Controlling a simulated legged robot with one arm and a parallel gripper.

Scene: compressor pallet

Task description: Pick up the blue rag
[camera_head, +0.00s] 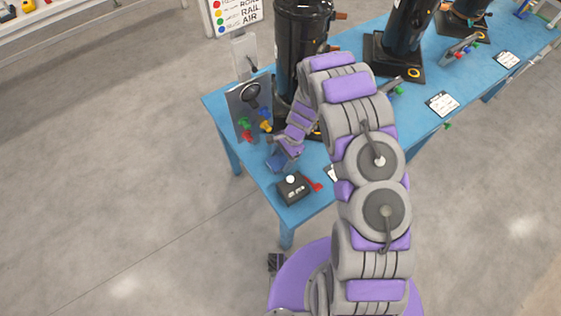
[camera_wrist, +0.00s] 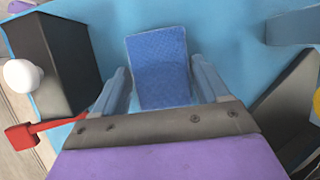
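The blue rag (camera_wrist: 158,62) is a textured blue rectangle on the lighter blue table (camera_wrist: 232,35), seen in the wrist view. My gripper (camera_wrist: 160,72) is open, with one finger on the left and one on the right of the rag. The rag's near edge lies between the fingers. Whether the fingers touch the table or rag I cannot tell. In the head view my gripper (camera_head: 281,161) is low over the table's near left corner, and the rag is hard to tell apart from the fingers there.
A black box (camera_head: 294,188) with a white knob and red lever stands close to my gripper. An upright grey panel (camera_head: 240,112) with coloured knobs is behind it. Black compressors (camera_head: 300,45) stand along the table (camera_head: 310,207). Small white cards (camera_head: 442,103) lie on it.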

